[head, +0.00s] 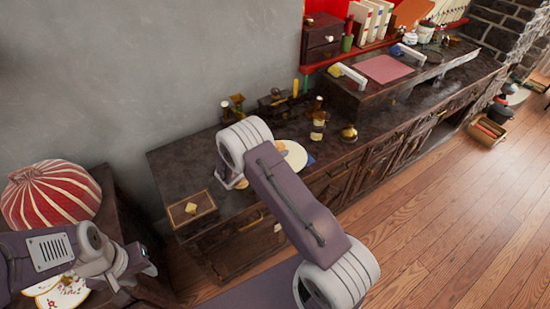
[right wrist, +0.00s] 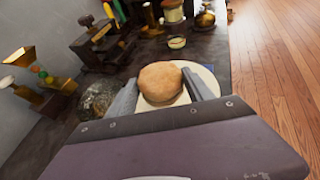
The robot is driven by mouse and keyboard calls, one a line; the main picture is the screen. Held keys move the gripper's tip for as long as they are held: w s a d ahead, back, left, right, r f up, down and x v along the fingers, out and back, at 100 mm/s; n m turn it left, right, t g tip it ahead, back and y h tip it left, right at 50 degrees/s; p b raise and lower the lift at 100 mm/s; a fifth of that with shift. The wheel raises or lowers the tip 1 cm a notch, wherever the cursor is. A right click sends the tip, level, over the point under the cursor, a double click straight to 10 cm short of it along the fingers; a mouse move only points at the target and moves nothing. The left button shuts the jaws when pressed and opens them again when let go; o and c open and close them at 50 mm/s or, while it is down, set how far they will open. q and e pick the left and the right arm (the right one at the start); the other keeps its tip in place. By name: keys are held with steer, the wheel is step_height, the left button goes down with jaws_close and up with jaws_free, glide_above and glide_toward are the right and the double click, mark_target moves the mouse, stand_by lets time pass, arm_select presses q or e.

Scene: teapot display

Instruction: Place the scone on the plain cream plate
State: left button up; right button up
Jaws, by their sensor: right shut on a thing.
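The scone (right wrist: 160,82), round and golden brown, sits between the two fingers of my right gripper (right wrist: 158,84) in the right wrist view. The gripper is shut on it. The plain cream plate (right wrist: 208,77) shows behind and around the scone; whether the scone touches it cannot be told. In the head view the plate (head: 296,154) lies on the dark cabinet top, partly covered by my right arm. The right fingers are mostly hidden there. My left gripper (head: 140,264) is at the lower left, apart from the scone; its opening is unclear.
A wooden box (head: 193,208) stands at the cabinet's left end. Bottles and brass items (head: 318,128) stand behind the plate, with a small brass pot (head: 349,133) to its right. A red-striped dome (head: 50,194) and patterned plate (head: 65,291) are near my left arm.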

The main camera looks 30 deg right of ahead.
step_height(320, 180, down, 3)
steer(key=shift+s+f, duration=0.1)
steer(key=shift+s, duration=0.05)
steer(key=shift+f, duration=0.4)
steer(key=shift+f+b, duration=0.1)
steer(key=shift+b, duration=0.3)
steer(key=o, duration=1.4)
